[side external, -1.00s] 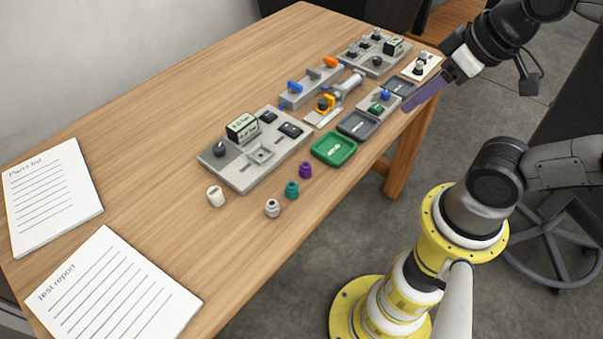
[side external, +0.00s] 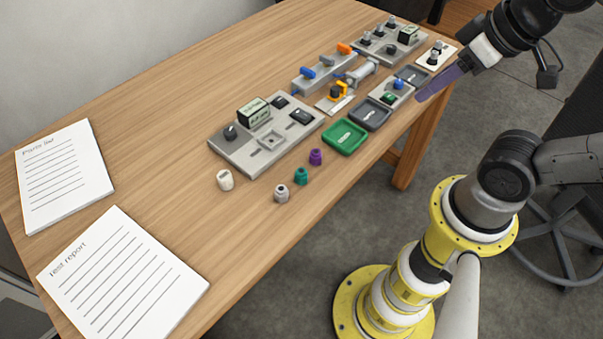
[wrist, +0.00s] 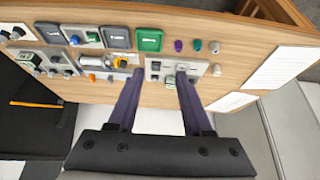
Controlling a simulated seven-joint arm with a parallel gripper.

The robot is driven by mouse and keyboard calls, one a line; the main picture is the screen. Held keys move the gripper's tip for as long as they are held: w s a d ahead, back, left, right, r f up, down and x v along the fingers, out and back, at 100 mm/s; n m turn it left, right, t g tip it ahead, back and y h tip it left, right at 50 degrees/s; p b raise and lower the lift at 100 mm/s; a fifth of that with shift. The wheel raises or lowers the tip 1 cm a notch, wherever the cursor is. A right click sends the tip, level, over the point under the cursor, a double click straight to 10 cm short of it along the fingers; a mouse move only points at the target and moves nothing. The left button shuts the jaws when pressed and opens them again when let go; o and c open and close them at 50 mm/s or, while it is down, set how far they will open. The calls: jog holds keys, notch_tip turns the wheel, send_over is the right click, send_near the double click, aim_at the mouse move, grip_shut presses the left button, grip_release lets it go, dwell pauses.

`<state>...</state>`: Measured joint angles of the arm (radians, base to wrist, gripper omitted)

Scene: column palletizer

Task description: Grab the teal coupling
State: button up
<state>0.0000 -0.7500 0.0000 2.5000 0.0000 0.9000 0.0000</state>
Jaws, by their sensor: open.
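The teal coupling (side external: 301,176) stands on the wooden table near its front edge, between a purple coupling (side external: 316,157) and a light grey one (side external: 282,194). The teal coupling also shows in the wrist view (wrist: 197,45), beyond the fingertips and to their right. My gripper (side external: 420,97) is at the table's right end in the side view, well apart from the teal coupling. In the wrist view my gripper (wrist: 160,73) has its two purple fingers spread with nothing held between them.
A green tray (side external: 344,151) and dark grey trays line the front edge right of the couplings. A grey panel (side external: 225,158) with a display box stands behind them, and a white cap (side external: 225,180) is to the left. Paper sheets (side external: 180,298) lie at left.

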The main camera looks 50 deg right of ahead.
jog(key=shift+o, duration=0.3)
jog(key=o, duration=0.3)
